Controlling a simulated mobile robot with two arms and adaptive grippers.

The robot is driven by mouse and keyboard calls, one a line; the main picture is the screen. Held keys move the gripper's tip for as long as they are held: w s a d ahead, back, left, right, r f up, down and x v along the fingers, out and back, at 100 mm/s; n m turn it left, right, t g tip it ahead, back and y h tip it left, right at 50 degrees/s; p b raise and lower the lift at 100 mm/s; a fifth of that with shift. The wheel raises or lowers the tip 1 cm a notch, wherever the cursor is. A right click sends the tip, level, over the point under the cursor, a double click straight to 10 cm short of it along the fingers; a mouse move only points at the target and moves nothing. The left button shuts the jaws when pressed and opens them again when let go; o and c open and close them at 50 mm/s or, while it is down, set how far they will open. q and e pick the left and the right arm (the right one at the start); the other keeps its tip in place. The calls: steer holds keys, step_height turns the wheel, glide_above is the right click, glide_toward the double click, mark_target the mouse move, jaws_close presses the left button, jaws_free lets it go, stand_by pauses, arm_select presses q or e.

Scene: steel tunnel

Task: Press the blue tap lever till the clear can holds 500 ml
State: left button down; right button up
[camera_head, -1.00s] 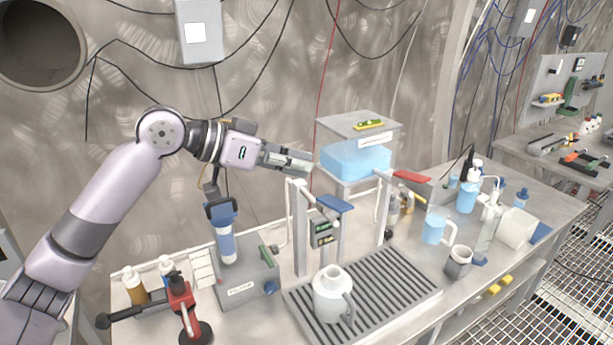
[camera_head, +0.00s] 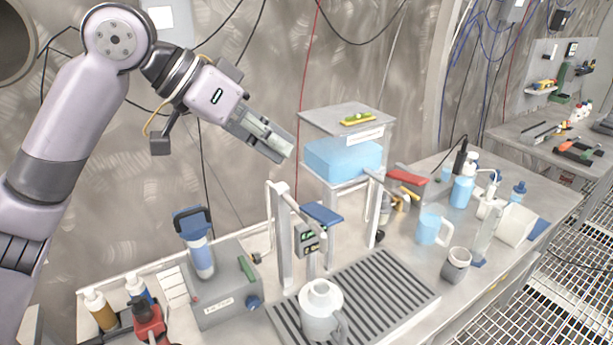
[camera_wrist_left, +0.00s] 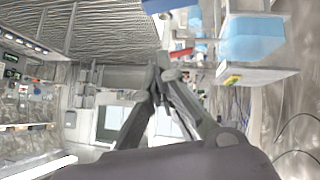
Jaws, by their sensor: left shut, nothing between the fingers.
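The blue tap lever (camera_head: 322,214) sits on top of a grey tap post in the head view, left of a red lever (camera_head: 407,179). Below it a pale, whitish can (camera_head: 321,309) with a narrow neck and handle stands upright on the slatted drip tray (camera_head: 408,283). I cannot make out a liquid level in it. My left gripper (camera_head: 287,151) is shut and empty, in the air above and to the left of the blue lever, apart from it. Its fingers show closed together in the left wrist view (camera_wrist_left: 158,78). My right gripper is not in view.
A tank of blue liquid (camera_head: 343,158) stands on a raised frame behind the taps. A blue-liquid jug (camera_head: 430,229), a grey cup (camera_head: 456,264) and bottles stand to the right. A grey box (camera_head: 224,285) with a blue-topped cylinder stands left of the tray.

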arm_select(q)
steer(key=p, duration=0.2)
glide_above(323, 217)
steer(key=f, duration=0.4)
steer(key=w+f, duration=0.1)
steer(key=f, duration=0.1)
steer(key=shift+a+f, duration=0.1)
steer(key=shift+f, duration=0.25)
steer(key=shift+s+f, duration=0.25)
steer(key=shift+f, duration=1)
steer(key=shift+s+f, duration=0.2)
steer(key=shift+f, duration=0.45)
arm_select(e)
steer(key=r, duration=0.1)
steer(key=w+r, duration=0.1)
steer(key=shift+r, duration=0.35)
arm_select(q)
steer(key=shift+p, duration=0.35)
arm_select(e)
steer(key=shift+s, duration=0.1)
